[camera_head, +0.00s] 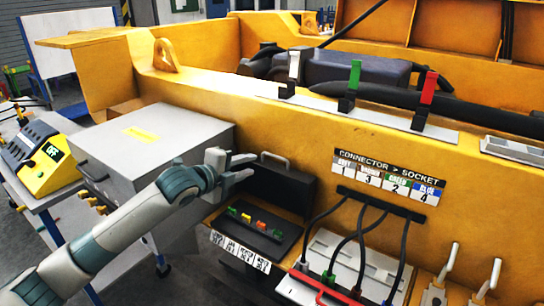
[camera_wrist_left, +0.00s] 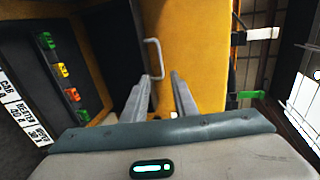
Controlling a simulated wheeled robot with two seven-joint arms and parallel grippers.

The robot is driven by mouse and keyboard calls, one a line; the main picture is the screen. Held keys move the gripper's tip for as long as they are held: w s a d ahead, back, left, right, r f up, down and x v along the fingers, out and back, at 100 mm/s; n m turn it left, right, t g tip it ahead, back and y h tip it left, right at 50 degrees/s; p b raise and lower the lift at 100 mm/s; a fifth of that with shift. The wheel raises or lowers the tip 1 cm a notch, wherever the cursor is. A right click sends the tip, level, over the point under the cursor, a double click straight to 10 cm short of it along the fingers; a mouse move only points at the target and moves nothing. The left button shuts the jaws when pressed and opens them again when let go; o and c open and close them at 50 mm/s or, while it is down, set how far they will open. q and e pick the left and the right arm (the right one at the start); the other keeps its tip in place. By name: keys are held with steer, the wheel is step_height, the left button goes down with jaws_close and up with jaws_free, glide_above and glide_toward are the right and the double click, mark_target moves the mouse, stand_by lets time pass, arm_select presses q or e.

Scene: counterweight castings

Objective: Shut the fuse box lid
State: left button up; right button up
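The fuse box (camera_head: 255,228) is a black box low on the yellow casting, with a row of green, orange, red and green fuses showing. Its dark lid (camera_head: 285,190) stands open, upright against the yellow wall, with a grey handle (camera_head: 275,156) on its top edge. In the left wrist view the fuse box (camera_wrist_left: 55,85) is at the left and the handle (camera_wrist_left: 155,58) is just beyond the fingers. My left gripper (camera_head: 248,167) is open, its fingers apart and empty, left of the lid and handle. It also shows in the left wrist view (camera_wrist_left: 160,85). My right gripper is out of view.
A grey cabinet (camera_head: 150,150) stands left, behind my left arm. A yellow switch unit (camera_head: 48,165) marked OFF is at far left. Cables hang from the connector bar (camera_head: 375,203) to a socket panel at right. Coloured clamps (camera_head: 428,90) line the casting's top edge.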

mark_target(275, 157)
arm_select(q)
steer(key=p+x, duration=0.3)
steer(key=x, duration=0.8)
steer(key=shift+w+d, duration=0.2)
steer(key=shift+w, duration=0.05)
steer(key=shift+p+x, duration=0.3)
steer(key=shift+x, duration=0.7)
steer(key=shift+f, duration=0.1)
jaws_close()
stand_by(0.3)
